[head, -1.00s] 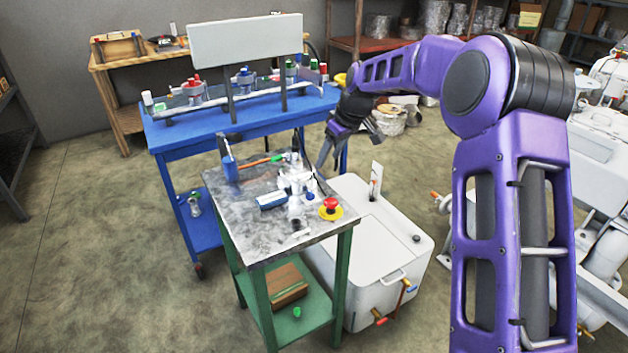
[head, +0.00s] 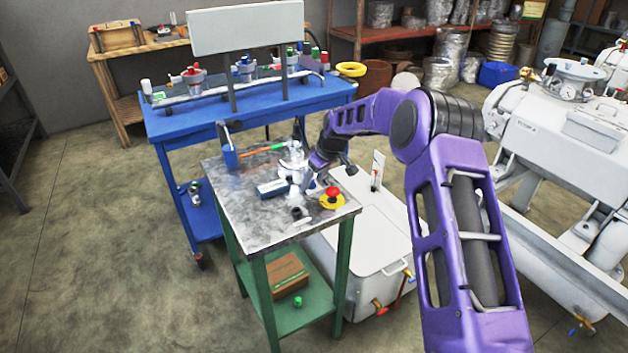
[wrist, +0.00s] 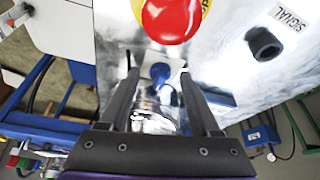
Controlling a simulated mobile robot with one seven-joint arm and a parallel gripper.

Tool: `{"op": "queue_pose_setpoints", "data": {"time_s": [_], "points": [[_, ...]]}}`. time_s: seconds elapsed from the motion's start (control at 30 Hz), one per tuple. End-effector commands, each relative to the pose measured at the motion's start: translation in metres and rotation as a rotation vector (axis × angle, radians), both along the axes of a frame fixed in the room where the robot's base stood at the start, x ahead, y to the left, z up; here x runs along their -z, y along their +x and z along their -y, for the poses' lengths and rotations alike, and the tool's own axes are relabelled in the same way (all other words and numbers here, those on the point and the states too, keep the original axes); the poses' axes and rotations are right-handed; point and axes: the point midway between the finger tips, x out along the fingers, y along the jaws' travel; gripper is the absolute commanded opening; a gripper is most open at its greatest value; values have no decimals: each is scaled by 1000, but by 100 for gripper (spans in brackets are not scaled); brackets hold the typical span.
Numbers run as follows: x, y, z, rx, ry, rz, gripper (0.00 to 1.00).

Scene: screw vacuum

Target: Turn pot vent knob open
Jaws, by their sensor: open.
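The shiny metal and glass pot (head: 291,160) stands on the small grey-topped table, and its body also shows in the wrist view (wrist: 155,122). A blue knob (wrist: 160,76), which appears to be the vent knob, sits by a pale square plate in the wrist view. My gripper (wrist: 158,68) is open, with one dark finger on each side of the blue knob. I see gaps between the fingers and the knob. In the head view my gripper (head: 312,180) is low at the pot's right side, and the knob cannot be made out there.
A red button (head: 332,192) on a yellow base is close to my fingertips. A black knob (wrist: 263,43) beside a SIGNAL label is further right in the wrist view. A blue box (head: 272,188) lies left of the pot. A white tank (head: 372,235) stands right of the table (head: 245,232).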

Motion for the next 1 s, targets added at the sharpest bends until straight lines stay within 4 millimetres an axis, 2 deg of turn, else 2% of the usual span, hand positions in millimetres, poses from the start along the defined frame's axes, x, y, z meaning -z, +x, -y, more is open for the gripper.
{"op": "queue_pose_setpoints", "data": {"time_s": [0.2, 0.57, 1.0], "points": [[0, 0, 0, 0, 0, 0, 64], [0, 0, 0, -1, 0, 0, 0], [0, -1, -2, 44, -1, 1, 0]]}}
